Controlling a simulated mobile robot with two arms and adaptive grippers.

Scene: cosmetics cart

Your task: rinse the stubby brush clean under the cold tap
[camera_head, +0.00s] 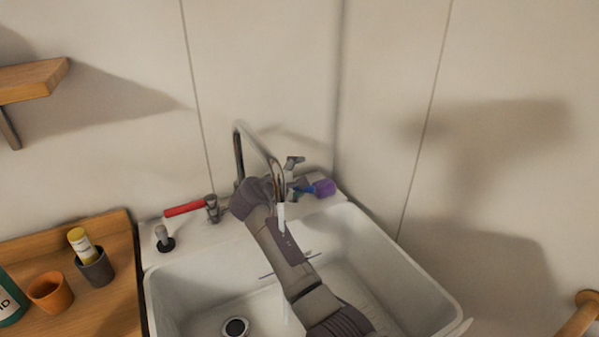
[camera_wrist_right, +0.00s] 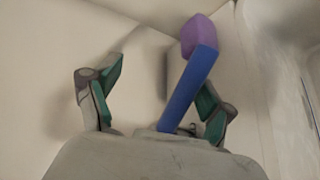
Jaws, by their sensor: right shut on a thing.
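The stubby brush, with a blue handle and a block-like purple head (camera_head: 324,187), is at the back right of the sink. My right gripper (camera_head: 297,175) is shut on its handle, behind the spout, with the head pointing right. In the right wrist view the blue handle (camera_wrist_right: 189,88) rises between the fingers (camera_wrist_right: 160,95), nearer the right one, with the purple head at its far end. The curved metal tap (camera_head: 238,150) has a pale stream (camera_head: 281,215) below its spout, in front of my forearm. I cannot make out the cold tap's handle. My left gripper is out of view.
The white sink (camera_head: 390,250) has a dark drain (camera_head: 235,327). A red lever (camera_head: 184,208) and a small metal stopper-like fitting (camera_head: 164,238) are on its back rim. A wooden counter at left bears an orange cup (camera_head: 48,291) and a grey cup (camera_head: 95,267) holding a yellow tube.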

